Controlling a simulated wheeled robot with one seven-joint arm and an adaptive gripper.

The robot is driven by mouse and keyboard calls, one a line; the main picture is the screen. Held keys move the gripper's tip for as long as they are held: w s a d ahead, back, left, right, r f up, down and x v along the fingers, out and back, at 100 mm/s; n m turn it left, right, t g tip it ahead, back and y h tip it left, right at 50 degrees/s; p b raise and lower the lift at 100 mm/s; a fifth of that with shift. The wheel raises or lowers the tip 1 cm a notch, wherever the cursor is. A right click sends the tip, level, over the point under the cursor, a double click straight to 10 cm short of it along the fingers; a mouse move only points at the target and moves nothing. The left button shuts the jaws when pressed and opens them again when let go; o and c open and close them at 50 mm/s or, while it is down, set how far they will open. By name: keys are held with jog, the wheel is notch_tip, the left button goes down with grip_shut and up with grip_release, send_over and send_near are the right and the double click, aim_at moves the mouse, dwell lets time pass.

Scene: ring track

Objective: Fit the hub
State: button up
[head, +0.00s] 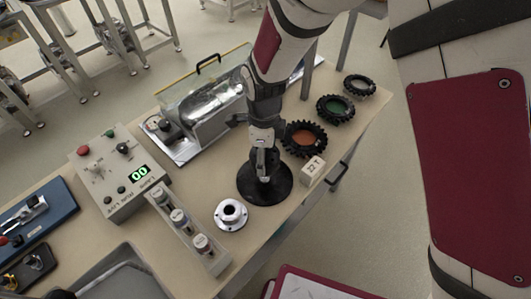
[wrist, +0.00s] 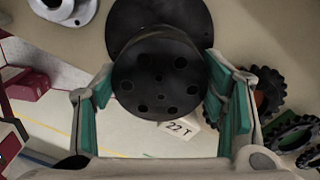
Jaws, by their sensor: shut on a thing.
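A black round flanged part (head: 254,195) stands at the table's front edge, below my gripper (head: 264,165). In the wrist view its top face (wrist: 158,85) shows a ring of holes, with a wider black flange behind it. My gripper (wrist: 162,105) has its teal-padded fingers on either side of this part and is shut on it. A silver flanged hub with a centre bore (head: 231,214) sits on the table to the left of the black part, apart from it. It shows partly at the wrist view's top left (wrist: 82,12). Whether the black part touches the table is unclear.
A white "22 T" block (head: 312,171) and toothed rings with orange (head: 304,138), green (head: 335,109) and grey (head: 360,85) centres lie to the right. A control box (head: 119,172), a rail with several knobs (head: 188,230) and a clear-covered machine (head: 205,95) stand left and behind.

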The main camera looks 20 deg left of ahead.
jog(key=shift+r+p, duration=0.1)
jog(key=shift+p, duration=0.3)
jog(key=shift+f+b, duration=0.6)
jog(key=shift+f, duration=2.35)
jog(key=shift+p, duration=0.8)
jog(key=shift+f, duration=1.1)
jog(key=o, duration=1.8)
jog(key=shift+s, duration=0.1)
jog(key=shift+r, duration=0.1)
notch_tip(320, 180, up, 12)
jog(key=shift+f, duration=0.1)
